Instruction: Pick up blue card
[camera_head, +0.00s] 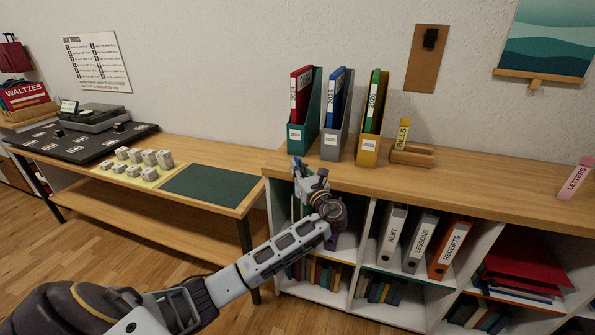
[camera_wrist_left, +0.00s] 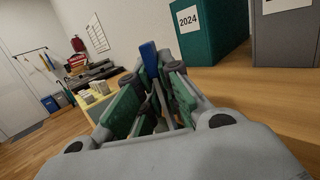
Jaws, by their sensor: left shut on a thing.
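The blue card (camera_wrist_left: 149,58) shows in the left wrist view as a narrow blue piece standing up between my fingertips. My left gripper (camera_wrist_left: 153,80) is shut on it, and the fingers hide its lower part. In the head view my left gripper (camera_head: 299,172) is at the front left edge of the shelf top, just in front of the teal 2024 file box (camera_head: 298,138). The card is too small to make out clearly there. My right gripper is in neither view.
A grey file box (camera_head: 331,147) and a yellow one (camera_head: 368,150) stand right of the teal box. A wooden holder (camera_head: 412,156) with a yellow BILLS card (camera_head: 403,134) is further right. A pink LETTERS card (camera_head: 575,178) stands far right. The shelf top (camera_head: 490,180) between is clear.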

